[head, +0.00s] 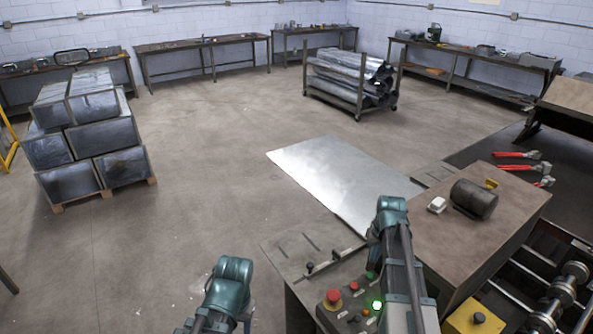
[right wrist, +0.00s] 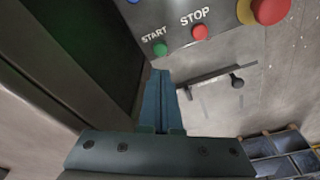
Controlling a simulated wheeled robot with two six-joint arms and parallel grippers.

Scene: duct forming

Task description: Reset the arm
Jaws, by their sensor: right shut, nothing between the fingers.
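My right arm comes in from the bottom of the head view and reaches over the control panel (head: 345,305). In the right wrist view my right gripper (right wrist: 161,82) has its two blue fingers together and holds nothing. The fingers show just below the green START button (right wrist: 160,48) and the red STOP button (right wrist: 199,32); I cannot tell whether they touch anything. My left arm shows only as a teal joint at the bottom of the head view; its gripper is out of view.
A metal sheet (head: 345,178) lies beyond the panel. A worktable (head: 440,240) to the right carries a dark cylinder (head: 474,199). Stacked ducts (head: 88,140) stand at left, a loaded cart (head: 350,80) at back. The floor between is clear.

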